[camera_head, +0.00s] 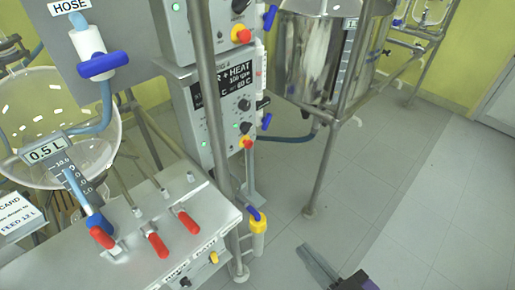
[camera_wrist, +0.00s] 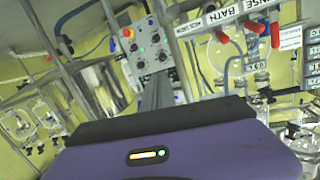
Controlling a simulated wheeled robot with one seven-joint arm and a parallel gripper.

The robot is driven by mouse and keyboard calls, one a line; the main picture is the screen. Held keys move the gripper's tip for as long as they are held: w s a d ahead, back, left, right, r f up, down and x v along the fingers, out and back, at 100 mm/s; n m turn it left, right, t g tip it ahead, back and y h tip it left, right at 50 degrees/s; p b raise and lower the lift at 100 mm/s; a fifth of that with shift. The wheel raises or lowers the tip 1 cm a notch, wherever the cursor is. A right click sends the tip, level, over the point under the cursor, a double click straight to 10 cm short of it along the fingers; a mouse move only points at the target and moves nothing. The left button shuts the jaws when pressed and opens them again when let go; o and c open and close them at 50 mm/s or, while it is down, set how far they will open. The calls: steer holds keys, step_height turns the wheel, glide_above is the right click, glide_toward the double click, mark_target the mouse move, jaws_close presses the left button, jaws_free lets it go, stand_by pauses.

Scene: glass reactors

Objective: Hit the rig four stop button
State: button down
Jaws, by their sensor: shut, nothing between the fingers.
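One red button (camera_head: 243,35) is on the upper grey control box (camera_head: 185,35). The rig numbers are too small to read surely. My gripper (camera_head: 306,250) is shut and empty over the floor, at the lower right of the boxes and apart from them. In the wrist view my gripper's fingers (camera_wrist: 158,90) point toward a grey control box (camera_wrist: 150,55) with a red button (camera_wrist: 128,32).
A steel bench (camera_head: 150,240) with red-handled valves stands at lower left, under a glass bowl (camera_head: 60,125). Steel posts (camera_head: 213,110) stand close to the boxes. A yellow-and-blue fitting (camera_head: 257,225) hangs at the bench's right. A steel vessel (camera_head: 310,60) stands behind. Floor at right is clear.

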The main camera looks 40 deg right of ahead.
steer(key=w+d+f+m+y+b, duration=0.1)
steer(key=w+d+f+m+b, duration=0.3)
steer(key=w+d, duration=0.4)
steer(key=w+d+f+m+g+y+b, duration=0.1)
steer(key=w+d+f+m+b, duration=0.3)
steer(key=w+d, duration=0.4)
steer(key=w+d+f+m+y+b, duration=0.1)
steer(key=w+d+f+m+b, duration=0.3)
steer(key=w+d, duration=0.5)
steer(key=shift+w+f+m+y+b, duration=0.3)
steer(key=shift+w+f+m, duration=0.9)
steer(key=shift+w, duration=1.2)
steer(key=shift+f, duration=0.2)
steer(key=b, duration=0.3)
glide_toward(251, 146)
steer(key=x, duration=0.5)
steer(key=shift+w+a+f, duration=0.1)
steer(key=shift+w, duration=0.6)
steer(key=shift+w, duration=0.1)
